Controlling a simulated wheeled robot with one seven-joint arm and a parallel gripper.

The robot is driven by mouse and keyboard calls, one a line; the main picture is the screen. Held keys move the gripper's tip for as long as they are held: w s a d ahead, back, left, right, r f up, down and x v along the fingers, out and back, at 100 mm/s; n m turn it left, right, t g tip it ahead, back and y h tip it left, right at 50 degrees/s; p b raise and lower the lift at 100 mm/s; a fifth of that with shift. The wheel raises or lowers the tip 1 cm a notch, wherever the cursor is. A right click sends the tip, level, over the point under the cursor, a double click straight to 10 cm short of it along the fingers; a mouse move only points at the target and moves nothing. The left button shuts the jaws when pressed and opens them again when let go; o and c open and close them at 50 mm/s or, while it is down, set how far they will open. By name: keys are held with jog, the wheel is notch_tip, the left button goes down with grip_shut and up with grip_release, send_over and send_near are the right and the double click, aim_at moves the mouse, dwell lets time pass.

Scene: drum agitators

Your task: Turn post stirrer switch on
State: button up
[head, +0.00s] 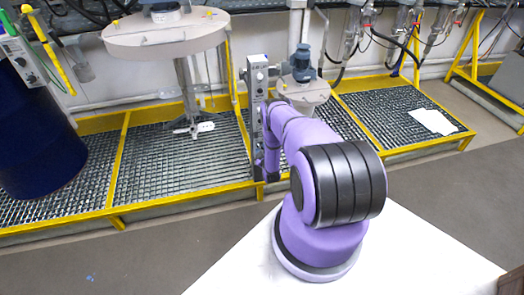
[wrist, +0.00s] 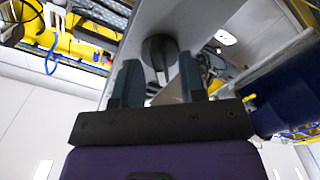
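A narrow grey control post (head: 257,72) with small round fittings on its face stands in the middle of the head view. Its lower part is partly behind my purple arm. In the wrist view, a dark round knob (wrist: 159,47) sits on a grey panel (wrist: 208,22). My gripper (wrist: 157,78) points at this panel, its two dark fingers apart, one on each side of the knob in the picture. I cannot tell whether the fingers touch the knob, or whether it is the stirrer switch. The switch position is not readable. My fingers are not distinguishable in the head view.
A mixer motor (head: 302,66) stands just right of the post. A large round lid (head: 166,33) with a stirrer shaft hangs left of it. A dark blue drum (head: 38,135) stands at far left. Yellow-framed grating (head: 118,160) runs along the wall.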

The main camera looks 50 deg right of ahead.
grip_shut()
jog(key=shift+m, duration=0.3)
jog(key=m, duration=1.5)
jog(key=shift+m, duration=0.3)
dwell(0.3)
jog(key=shift+o, duration=0.7)
grip_release()
